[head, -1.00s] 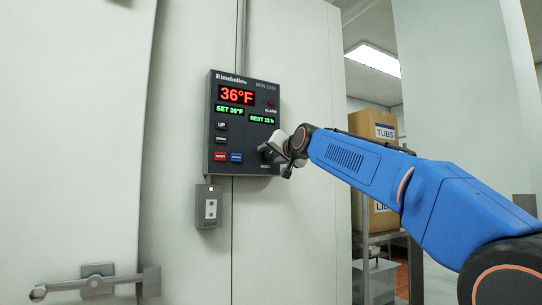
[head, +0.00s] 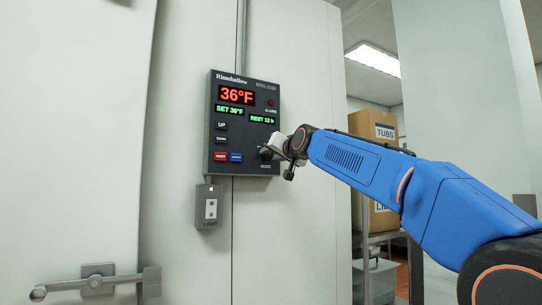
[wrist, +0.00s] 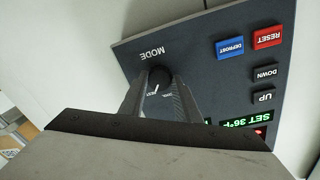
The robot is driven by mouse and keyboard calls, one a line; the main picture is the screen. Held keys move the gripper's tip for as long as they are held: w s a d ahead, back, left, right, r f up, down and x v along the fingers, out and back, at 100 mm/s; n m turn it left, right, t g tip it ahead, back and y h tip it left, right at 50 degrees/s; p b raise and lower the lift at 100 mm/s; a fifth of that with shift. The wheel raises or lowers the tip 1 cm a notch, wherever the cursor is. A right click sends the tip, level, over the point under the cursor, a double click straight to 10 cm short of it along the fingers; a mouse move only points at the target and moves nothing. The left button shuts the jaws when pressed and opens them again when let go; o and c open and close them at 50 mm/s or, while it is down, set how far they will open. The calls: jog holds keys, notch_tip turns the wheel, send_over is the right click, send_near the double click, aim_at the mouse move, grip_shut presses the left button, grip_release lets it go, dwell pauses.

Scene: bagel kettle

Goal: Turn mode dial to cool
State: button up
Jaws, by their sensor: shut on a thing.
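The dark control panel (head: 243,125) is mounted on the pale wall. Its black mode dial (head: 265,154) is at the lower right, above the word MODE. In the wrist view the round dial (wrist: 159,77) sits between the two fingers of my gripper (wrist: 158,92), which is shut on it. A short white mark shows on or by the dial, but the small position labels are too covered or blurred to read. In the head view my gripper (head: 275,151) reaches the dial from the right. The panel displays read 36°F, SET 36°F and REST 12 h.
UP (head: 222,126) and DOWN (head: 221,139) buttons, a red RESET button (head: 220,157) and a blue DEFROST button (head: 236,157) are left of the dial. A light switch box (head: 209,208) hangs below. Boxes (head: 374,126) stand on a shelf at right.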

jog(key=n, duration=0.4)
jog(key=shift+f, duration=0.1)
jog(key=shift+n+y, duration=0.4)
jog(key=shift+n, duration=1.4)
jog(key=o, duration=1)
jog(key=shift+o, duration=0.2)
jog(key=shift+d, duration=0.1)
jog(key=v, duration=1.7)
jog(key=shift+s, duration=0.15)
